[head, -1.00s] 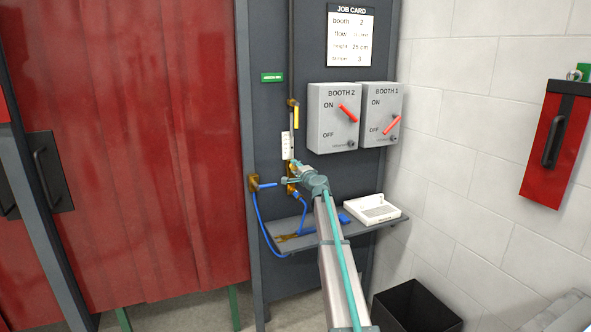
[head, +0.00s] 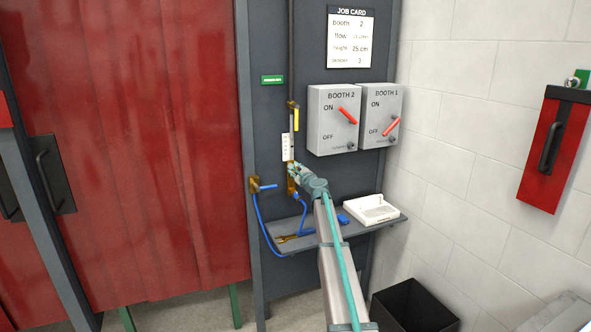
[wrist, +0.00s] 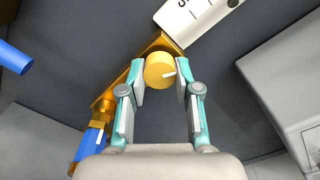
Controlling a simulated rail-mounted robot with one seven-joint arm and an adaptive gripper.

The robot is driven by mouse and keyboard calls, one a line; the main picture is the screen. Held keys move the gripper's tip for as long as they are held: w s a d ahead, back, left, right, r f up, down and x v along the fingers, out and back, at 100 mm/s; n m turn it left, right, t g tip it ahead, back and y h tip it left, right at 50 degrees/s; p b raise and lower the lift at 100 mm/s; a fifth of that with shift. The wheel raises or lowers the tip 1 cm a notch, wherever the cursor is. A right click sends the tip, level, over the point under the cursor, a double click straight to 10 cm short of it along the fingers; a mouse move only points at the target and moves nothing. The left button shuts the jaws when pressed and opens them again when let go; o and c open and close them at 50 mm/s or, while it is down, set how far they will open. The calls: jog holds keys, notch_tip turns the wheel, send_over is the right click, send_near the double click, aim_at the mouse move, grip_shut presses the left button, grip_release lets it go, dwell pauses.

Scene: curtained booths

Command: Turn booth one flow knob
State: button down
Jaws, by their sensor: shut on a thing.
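A blue lever (head: 267,187) is left of the gripper; a blue hose (head: 262,228) hangs below. A shelf (head: 330,236) with a white tray (head: 371,211) is under the arm. Booth 2 (head: 327,117) and Booth 1 (head: 378,101) switch boxes with red levers are upper right.

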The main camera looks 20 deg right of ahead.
jog(key=shift+m, duration=0.3)
jog(key=c, duration=0.8)
grip_release()
jog(key=s, duration=1.2)
